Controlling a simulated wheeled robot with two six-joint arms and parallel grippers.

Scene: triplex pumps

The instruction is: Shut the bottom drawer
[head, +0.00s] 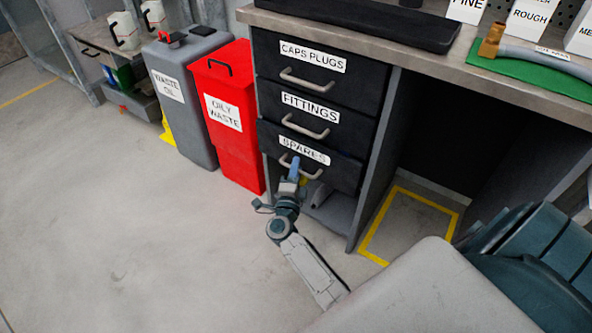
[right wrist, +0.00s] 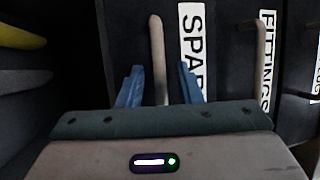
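The bottom drawer, labelled SPARES (head: 342,171), is in the workbench's drawer stack in the head view. Its front stands a little proud of the drawers above, so it is slightly open. Its pale bar handle (head: 313,174) also shows in the right wrist view (right wrist: 157,60). My right gripper (head: 292,168) is at this handle. In the right wrist view its two blue fingers (right wrist: 160,85) are apart, one on each side of the handle, with a visible gap on both sides. My left gripper is not in view.
The FITTINGS drawer (head: 345,127) and CAPS PLUGS drawer (head: 350,80) above look shut. A red oily waste bin (head: 238,150) and a grey waste oil bin (head: 196,128) stand to the left. An open shelf (head: 335,212) lies below the drawer. The floor (head: 110,220) at left is clear.

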